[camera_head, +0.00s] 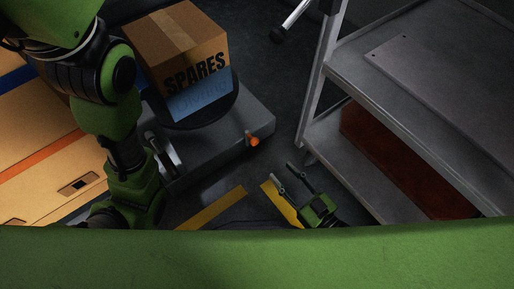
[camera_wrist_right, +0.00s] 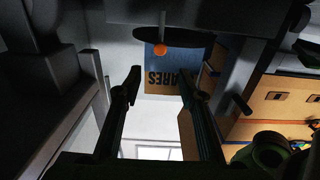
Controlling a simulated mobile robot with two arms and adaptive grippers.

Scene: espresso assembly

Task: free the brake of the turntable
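The turntable is a dark disc (camera_head: 214,119) on a low grey base (camera_head: 225,140), with a cardboard box marked SPARES (camera_head: 185,50) on top. An orange knob (camera_head: 253,141), apparently its brake, sticks out of the base's near right side. My right gripper (camera_head: 284,169) is open and empty, below and right of the knob and apart from it. In the right wrist view the knob (camera_wrist_right: 160,50) shows beyond and between the parted fingertips (camera_wrist_right: 158,76).
A grey shelf cart (camera_head: 385,75) stands close at the right, with a reddish-brown panel (camera_head: 390,160) on its lower shelf. Wooden crates (camera_head: 40,150) fill the left. Yellow stripes (camera_head: 212,208) mark the floor. A narrow strip of floor between base and cart is free.

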